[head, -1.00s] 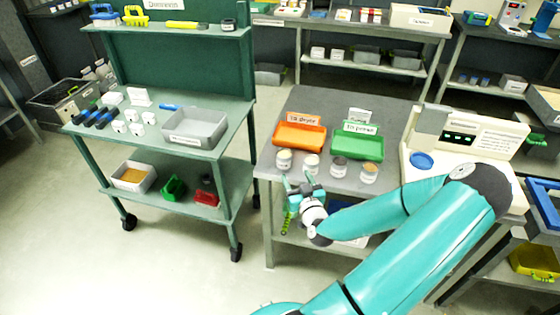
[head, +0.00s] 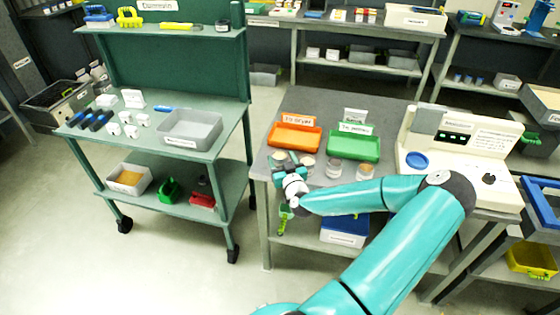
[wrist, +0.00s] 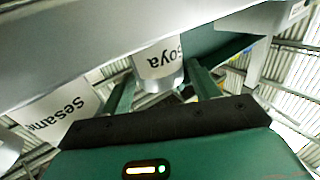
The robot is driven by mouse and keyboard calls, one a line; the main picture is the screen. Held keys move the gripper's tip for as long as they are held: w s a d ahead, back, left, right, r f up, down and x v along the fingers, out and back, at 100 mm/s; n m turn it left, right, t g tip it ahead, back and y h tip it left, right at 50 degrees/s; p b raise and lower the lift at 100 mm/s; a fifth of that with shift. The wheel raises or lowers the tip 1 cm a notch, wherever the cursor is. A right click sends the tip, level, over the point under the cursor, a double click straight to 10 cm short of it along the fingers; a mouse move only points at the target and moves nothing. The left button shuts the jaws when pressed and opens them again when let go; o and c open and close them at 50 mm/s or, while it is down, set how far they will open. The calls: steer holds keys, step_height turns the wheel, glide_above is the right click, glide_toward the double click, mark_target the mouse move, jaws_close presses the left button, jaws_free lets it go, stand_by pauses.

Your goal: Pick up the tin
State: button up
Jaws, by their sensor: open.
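Several small tins stand in a row along the front of the grey table (head: 392,112); two plain ones are a third tin (head: 334,167) and the rightmost tin (head: 366,171). My gripper (head: 293,162) is at the front edge of the table, partly covering the two left tins. In the wrist view my open gripper (wrist: 162,86) has a white tin labelled Soya (wrist: 157,60) in the gap between its fingers. I cannot tell whether the fingers touch it. A tin labelled Sesame (wrist: 62,108) is to the left, outside the fingers.
An orange tray (head: 295,138) and a green tray (head: 354,148) lie behind the tins. A cream machine with a blue disc (head: 416,160) stands on the right. A green trolley with a grey bin (head: 190,130) stands on the left, with a floor gap between.

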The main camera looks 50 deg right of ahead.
steer(key=c, duration=0.8)
steer(key=shift+r, duration=0.15)
